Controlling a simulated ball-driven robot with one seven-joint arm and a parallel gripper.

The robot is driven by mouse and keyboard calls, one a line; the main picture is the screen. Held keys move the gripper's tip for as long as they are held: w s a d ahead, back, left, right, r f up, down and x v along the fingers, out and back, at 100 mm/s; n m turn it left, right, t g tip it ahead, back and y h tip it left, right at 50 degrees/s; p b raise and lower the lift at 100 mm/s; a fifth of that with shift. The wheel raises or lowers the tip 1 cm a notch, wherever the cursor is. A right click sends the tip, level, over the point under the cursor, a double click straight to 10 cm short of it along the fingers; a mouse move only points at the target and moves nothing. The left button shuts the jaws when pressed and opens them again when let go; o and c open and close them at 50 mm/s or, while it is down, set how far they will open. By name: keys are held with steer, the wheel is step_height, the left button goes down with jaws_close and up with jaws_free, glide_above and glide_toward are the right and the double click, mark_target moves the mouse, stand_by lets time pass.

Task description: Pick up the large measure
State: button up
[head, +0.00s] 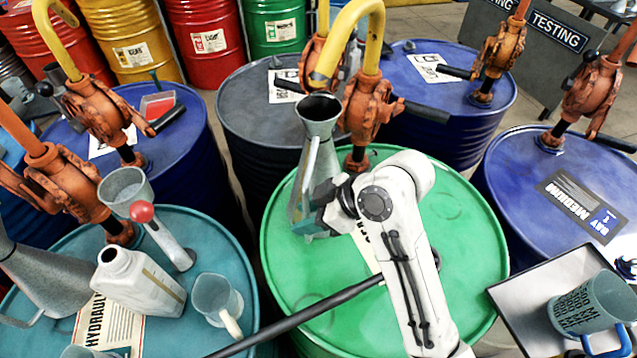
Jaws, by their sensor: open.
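A tall grey metal measure (317,132), conical with a flared open mouth, stands upright on the green drum (460,235), left of its middle. I take it as the large measure. My gripper (322,212) is low at its right side, by the handle and lower body. The jaws are open; the wrist partly hides them, and I cannot tell whether they touch the measure. Another large grey metal vessel (48,278) lies or leans at the left edge, partly cut off.
An orange pump (370,105) stands close behind the measure. A tray (510,300) with a printed mug (590,305) is at right.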

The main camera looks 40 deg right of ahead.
steer(key=shift+w+f, duration=0.1)
steer(key=shift+f, duration=0.1)
steer(key=shift+c, duration=0.5)
jaws_close()
stand_by(0.7)
steer(key=shift+r, duration=0.15)
